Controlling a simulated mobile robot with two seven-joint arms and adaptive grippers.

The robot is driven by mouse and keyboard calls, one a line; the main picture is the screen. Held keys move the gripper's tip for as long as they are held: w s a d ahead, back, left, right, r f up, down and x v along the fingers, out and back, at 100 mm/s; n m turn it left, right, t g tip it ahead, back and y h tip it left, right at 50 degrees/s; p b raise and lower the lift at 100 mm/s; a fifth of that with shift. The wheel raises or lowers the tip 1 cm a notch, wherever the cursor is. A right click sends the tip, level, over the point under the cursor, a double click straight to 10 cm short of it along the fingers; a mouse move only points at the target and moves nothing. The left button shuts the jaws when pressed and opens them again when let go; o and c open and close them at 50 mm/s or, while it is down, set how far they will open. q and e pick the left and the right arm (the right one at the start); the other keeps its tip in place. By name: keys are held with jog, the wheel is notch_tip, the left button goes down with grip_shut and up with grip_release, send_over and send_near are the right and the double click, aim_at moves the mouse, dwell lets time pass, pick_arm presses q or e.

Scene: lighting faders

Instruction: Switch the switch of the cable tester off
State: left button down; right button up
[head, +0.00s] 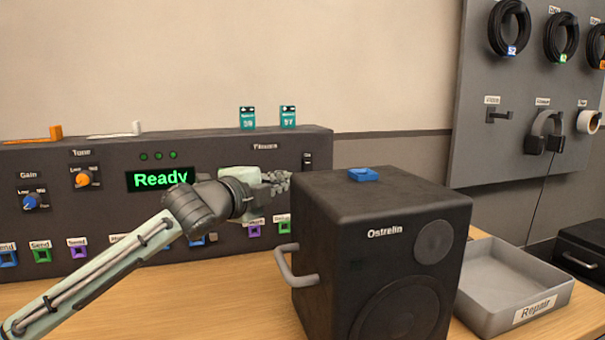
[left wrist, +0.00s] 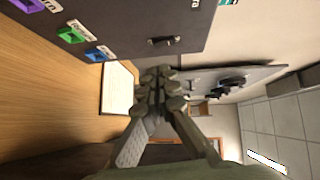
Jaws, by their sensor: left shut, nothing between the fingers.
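A long dark panel (head: 110,205) with a lit green "Ready" display stands along the back of the table. No label reading cable tester is legible. A small switch (head: 307,161) sits at the panel's right end, by a blurred label; it also shows in the left wrist view (left wrist: 163,41). My left gripper (head: 277,181) is shut and empty in front of the panel, left of and slightly below the switch. In the left wrist view its closed fingers (left wrist: 162,88) are apart from the switch. My right gripper is not in view.
A black speaker (head: 335,215) with a side handle and a blue item (head: 363,174) on top stands close right of my left gripper. A grey "Repair" tray (head: 515,285) lies farther right. Coiled cables (head: 510,28) hang on a wall board. The front left tabletop is bare.

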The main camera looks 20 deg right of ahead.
aim_at(308, 166)
pick_arm(q)
jog(key=r+p+x, duration=0.1)
jog(key=x, duration=0.9)
jog(key=shift+f, duration=0.45)
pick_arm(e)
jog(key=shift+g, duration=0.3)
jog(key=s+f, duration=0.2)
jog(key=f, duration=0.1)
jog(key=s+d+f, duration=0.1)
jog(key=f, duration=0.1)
pick_arm(q)
jog(key=shift+f, duration=0.1)
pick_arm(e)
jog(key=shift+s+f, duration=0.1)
